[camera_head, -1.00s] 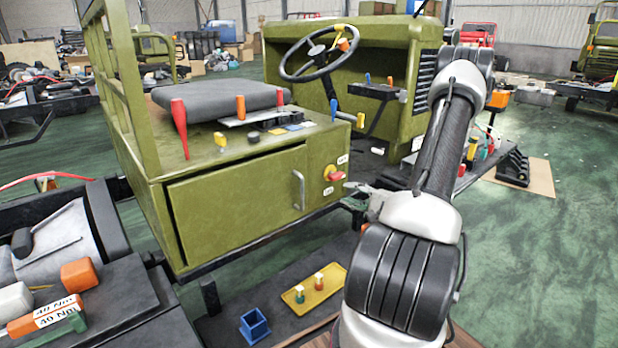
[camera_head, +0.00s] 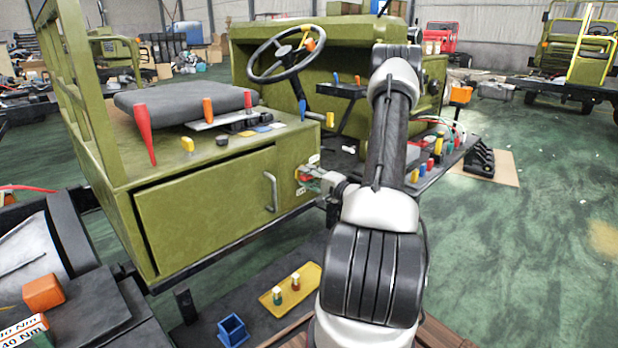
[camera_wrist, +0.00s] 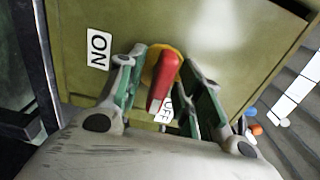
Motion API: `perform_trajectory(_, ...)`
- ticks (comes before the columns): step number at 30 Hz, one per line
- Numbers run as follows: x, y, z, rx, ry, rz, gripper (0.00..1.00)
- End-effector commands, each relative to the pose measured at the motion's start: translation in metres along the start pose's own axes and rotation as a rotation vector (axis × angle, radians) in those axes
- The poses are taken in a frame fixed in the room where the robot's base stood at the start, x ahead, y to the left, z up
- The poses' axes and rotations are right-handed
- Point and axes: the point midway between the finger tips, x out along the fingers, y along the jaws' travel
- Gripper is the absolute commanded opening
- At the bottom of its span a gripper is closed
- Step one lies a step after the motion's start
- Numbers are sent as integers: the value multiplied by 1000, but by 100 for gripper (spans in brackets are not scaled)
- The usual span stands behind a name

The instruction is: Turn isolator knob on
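The isolator knob is a red handle (camera_wrist: 163,82) on a yellow round base (camera_wrist: 152,62), set in the green cabinet panel. In the wrist view an ON label (camera_wrist: 98,49) is at its left. An OFF label (camera_wrist: 164,107) is below it, partly hidden behind the handle, which points toward it. My gripper (camera_wrist: 164,72) is open, with one finger on each side of the handle. Gaps show beside the handle; contact cannot be told. In the head view my gripper (camera_head: 316,178) is at the panel and covers much of the knob (camera_head: 305,177).
The cabinet door (camera_head: 205,215) has a metal handle (camera_head: 270,192) left of the knob. A seat (camera_head: 180,101) and coloured levers are on top. A yellow tray (camera_head: 291,286) and a blue box (camera_head: 233,331) lie below. Open green floor is at right.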

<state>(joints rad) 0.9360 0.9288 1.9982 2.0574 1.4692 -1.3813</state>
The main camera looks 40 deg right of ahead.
Motion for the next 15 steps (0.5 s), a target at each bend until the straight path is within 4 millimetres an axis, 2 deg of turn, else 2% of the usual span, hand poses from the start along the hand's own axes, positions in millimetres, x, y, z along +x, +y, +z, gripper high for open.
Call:
perform_trajectory(3, 0, 0, 0, 0, 0, 0, 36)
perform_trajectory(4, 0, 0, 0, 0, 0, 0, 32)
perform_trajectory(9, 0, 0, 0, 0, 0, 0, 1)
perform_trajectory(15, -1, 0, 0, 2, 0, 0, 0)
